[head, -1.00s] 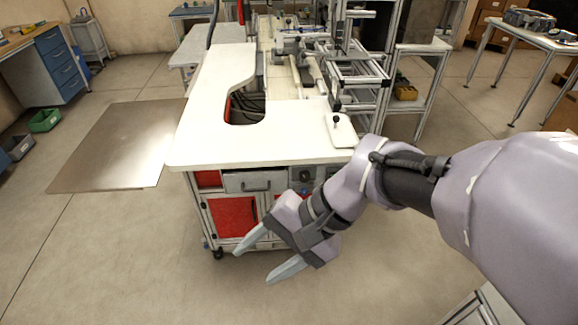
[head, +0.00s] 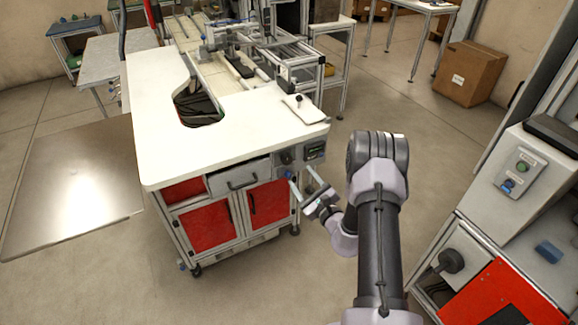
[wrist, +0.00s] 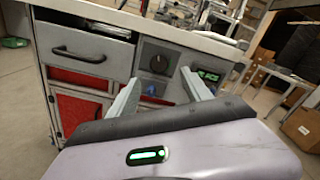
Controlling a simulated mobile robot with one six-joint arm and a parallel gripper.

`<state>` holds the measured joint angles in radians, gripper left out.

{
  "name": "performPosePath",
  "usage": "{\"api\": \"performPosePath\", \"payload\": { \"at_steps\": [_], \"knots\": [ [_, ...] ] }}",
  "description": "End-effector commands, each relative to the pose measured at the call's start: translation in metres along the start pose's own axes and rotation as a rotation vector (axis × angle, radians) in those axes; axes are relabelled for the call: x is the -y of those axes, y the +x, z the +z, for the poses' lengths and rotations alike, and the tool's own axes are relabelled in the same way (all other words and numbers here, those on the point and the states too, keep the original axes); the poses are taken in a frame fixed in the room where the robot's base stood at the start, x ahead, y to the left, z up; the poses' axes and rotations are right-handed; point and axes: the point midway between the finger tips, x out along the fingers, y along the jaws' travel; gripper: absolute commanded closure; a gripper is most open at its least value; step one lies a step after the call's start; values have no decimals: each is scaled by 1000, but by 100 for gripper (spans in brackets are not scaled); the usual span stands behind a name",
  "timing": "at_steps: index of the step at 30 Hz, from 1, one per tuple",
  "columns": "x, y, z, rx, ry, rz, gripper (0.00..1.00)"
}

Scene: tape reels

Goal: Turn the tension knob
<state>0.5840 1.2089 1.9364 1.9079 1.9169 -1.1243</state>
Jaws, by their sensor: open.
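The tension knob, a round dark knob (wrist: 158,63), sits on a grey control panel on the front of the white-topped workbench, under the top's edge. In the head view the knob (head: 287,157) is left of a small panel display (head: 314,150). My gripper (head: 301,181) is open and empty, just below and in front of the panel. In the wrist view its two fingers (wrist: 162,82) point at the panel, with the knob between and beyond their tips. The fingers look apart from the knob. A blue part (wrist: 151,89) shows on the panel below the knob.
A drawer with a black handle (head: 242,184) and red doors (head: 206,228) are left of the panel. The white worktop (head: 220,135) overhangs above. Open floor lies between.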

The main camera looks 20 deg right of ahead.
Motion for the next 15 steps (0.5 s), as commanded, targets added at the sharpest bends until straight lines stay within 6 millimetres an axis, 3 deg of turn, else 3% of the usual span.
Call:
{"api": "performPosePath", "payload": {
  "at_steps": [6,10,15],
  "knots": [
    [-2,59,-1,4,-1,1,43],
    [-2,78,-1,2,0,3,43],
    [-1,88,0,1,1,3,43]
  ]
}}
